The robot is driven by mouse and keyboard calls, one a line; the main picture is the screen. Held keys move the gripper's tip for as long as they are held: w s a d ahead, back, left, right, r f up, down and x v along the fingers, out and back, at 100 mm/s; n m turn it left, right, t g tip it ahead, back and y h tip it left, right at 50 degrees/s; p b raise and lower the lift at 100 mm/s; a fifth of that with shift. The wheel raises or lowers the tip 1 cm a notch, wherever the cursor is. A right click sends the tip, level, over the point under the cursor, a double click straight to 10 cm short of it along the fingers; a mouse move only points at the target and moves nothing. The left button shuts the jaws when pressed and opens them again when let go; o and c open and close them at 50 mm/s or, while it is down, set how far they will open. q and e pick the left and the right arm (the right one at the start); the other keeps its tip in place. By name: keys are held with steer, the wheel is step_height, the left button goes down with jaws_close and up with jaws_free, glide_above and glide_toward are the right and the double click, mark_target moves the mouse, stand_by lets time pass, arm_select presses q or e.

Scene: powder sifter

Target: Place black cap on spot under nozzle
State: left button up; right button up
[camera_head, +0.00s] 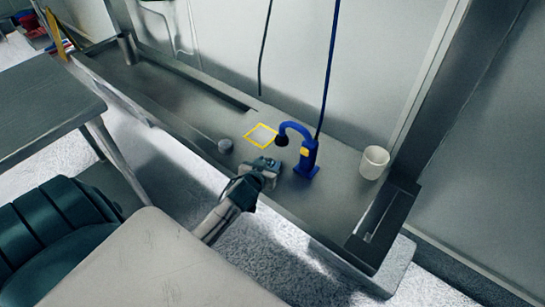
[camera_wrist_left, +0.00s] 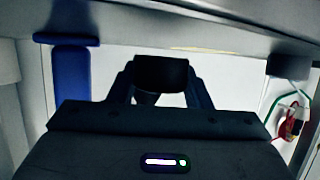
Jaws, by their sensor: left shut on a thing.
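My left gripper (camera_head: 265,164) is shut on a black cap (camera_wrist_left: 160,72), which shows between its two fingers in the left wrist view. In the head view the cap is too small and hidden to make out clearly. The gripper is over the steel counter, in front of the yellow square outline (camera_head: 262,135) and left of the blue stand (camera_head: 307,160). The stand's curved arm ends in a black nozzle (camera_head: 282,141), which hangs close to the square's right corner. My right gripper is not in view.
A white cup (camera_head: 375,163) stands to the right of the stand. A dark cable (camera_head: 264,50) and a blue cable (camera_head: 328,70) hang down the back wall.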

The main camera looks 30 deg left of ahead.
mark_target(272, 154)
arm_select(q)
steer(key=w, duration=0.2)
steer(key=w+a, duration=0.1)
steer(key=shift+w+r, duration=0.15)
steer(key=shift+w, duration=0.25)
steer(key=shift+w+f, duration=0.1)
steer(key=shift+f, duration=0.75)
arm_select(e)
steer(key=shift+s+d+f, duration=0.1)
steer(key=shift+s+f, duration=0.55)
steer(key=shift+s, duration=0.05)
arm_select(q)
steer(key=shift+f, duration=0.1)
steer(key=o, duration=0.9)
steer(key=shift+o, duration=0.4)
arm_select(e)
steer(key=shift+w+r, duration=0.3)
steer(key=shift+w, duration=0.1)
